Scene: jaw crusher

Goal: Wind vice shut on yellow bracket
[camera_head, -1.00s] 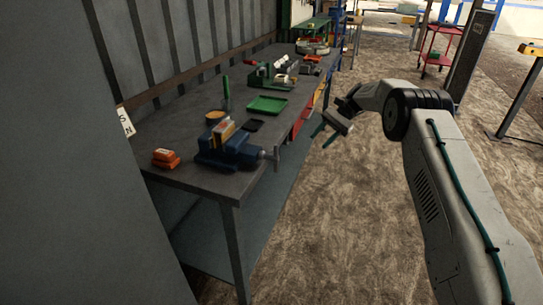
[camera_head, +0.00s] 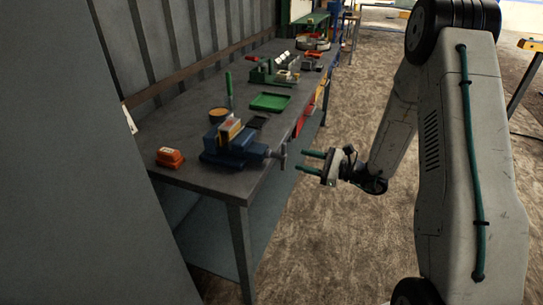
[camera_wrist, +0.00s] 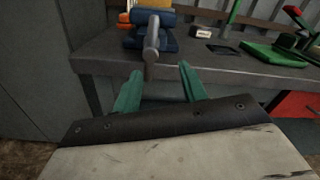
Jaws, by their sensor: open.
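The blue vice (camera_head: 232,153) stands at the near end of the workbench, and its screw end and handle (camera_head: 281,155) stick out past the bench edge. The yellow bracket (camera_head: 230,130) sits upright in the vice; whether the jaws touch it I cannot tell. My gripper (camera_head: 306,162) is open and empty, just right of the handle, with its green fingers pointing at it. In the wrist view the vice (camera_wrist: 165,42) is at the top, its grey handle (camera_wrist: 151,48) hangs ahead of and between my fingertips (camera_wrist: 158,72), and the yellow bracket (camera_wrist: 152,4) is mostly cut off.
The grey workbench (camera_head: 195,178) runs away along the wall. An orange block (camera_head: 170,157) lies left of the vice. The floor (camera_head: 318,235) right of the bench is clear.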

